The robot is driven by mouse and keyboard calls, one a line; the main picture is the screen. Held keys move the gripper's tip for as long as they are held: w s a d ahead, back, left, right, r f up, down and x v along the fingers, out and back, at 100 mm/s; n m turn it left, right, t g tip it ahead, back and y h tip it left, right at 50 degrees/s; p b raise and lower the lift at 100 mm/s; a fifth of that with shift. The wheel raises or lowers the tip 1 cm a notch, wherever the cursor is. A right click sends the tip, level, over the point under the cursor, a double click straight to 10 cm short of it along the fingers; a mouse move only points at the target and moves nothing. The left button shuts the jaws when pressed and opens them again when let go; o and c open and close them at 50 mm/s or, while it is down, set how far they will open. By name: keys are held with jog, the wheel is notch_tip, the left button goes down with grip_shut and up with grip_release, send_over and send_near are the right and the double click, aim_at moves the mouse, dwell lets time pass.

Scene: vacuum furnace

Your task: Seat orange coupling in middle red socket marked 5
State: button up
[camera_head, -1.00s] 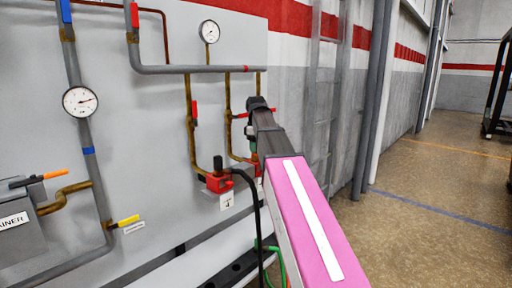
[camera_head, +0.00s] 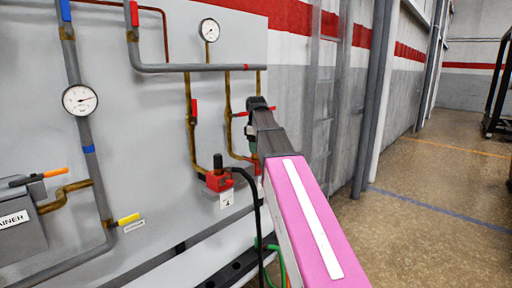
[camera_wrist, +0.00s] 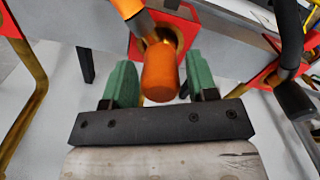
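In the wrist view the orange coupling (camera_wrist: 160,80) is a rounded cylinder pointing toward the camera. It stands between the two green fingers of my gripper (camera_wrist: 159,64), close to both; I cannot tell whether they press on it. Behind it is a red socket plate (camera_wrist: 190,14) with a brass ring (camera_wrist: 178,40). The coupling overlaps the ring; how deep it sits is hidden. In the head view my gripper (camera_head: 251,140) is at the wall pipes, mostly behind my arm, and this socket and the coupling are hidden. No mark 5 is readable.
A neighbouring red socket (camera_head: 218,180) with a black upright part and black cable stands just left of my gripper. Its label seems to read 4. Brass pipes (camera_head: 192,100) run down the panel. A red plate (camera_wrist: 268,76) with a black-and-grey fitting is close right in the wrist view.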

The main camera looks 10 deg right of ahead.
jog(key=shift+o, duration=0.7)
jog(key=shift+r, duration=0.1)
notch_tip(320, 180, up, 11)
jog(key=shift+f, duration=0.15)
